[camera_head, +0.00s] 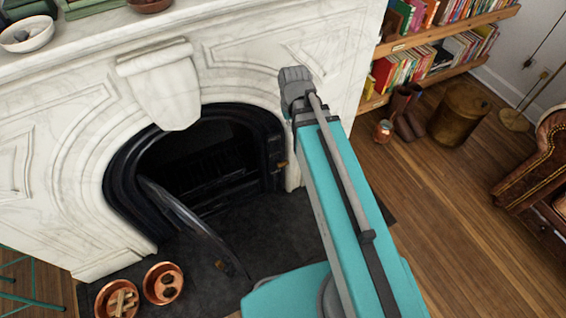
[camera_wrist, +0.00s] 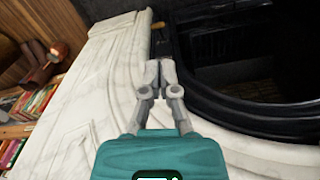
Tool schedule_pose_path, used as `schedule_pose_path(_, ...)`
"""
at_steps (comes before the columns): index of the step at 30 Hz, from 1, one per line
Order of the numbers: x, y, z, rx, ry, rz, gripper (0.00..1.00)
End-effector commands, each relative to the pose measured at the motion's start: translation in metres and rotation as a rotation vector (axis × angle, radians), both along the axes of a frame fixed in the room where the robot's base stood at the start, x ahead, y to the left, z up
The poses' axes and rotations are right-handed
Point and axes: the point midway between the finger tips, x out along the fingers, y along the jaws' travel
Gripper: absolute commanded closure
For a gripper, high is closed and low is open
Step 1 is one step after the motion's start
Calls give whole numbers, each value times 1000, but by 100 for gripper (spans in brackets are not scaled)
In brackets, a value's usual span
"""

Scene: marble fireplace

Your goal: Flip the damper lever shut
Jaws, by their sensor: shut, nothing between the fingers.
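The damper lever shows as a small brass-coloured handle (camera_head: 281,163) at the right side of the black iron fireplace surround (camera_head: 122,178). In the wrist view the handle (camera_wrist: 158,25) is beyond my fingertips, near the top centre. My gripper (camera_wrist: 160,66) is shut and empty, its fingers pointing towards the handle with a visible gap between. It is over the edge where white marble meets black iron. In the head view my arm hides the gripper. How far the lever is turned is too small to tell.
A curved fireplace door (camera_head: 195,218) stands open over the dark hearth (camera_head: 255,225). Two copper pots (camera_head: 163,283) (camera_head: 105,300) sit at lower left. The marble mantel (camera_head: 225,22) is above.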

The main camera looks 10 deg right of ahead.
Motion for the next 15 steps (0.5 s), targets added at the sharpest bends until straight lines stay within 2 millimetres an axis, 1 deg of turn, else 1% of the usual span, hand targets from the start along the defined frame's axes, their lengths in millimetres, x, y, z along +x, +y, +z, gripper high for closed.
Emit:
schedule_pose_path(1, 5, 0, -11, 1, -2, 4, 100)
schedule_pose_path(15, 34, -1, -59, 5, -23, 44, 100)
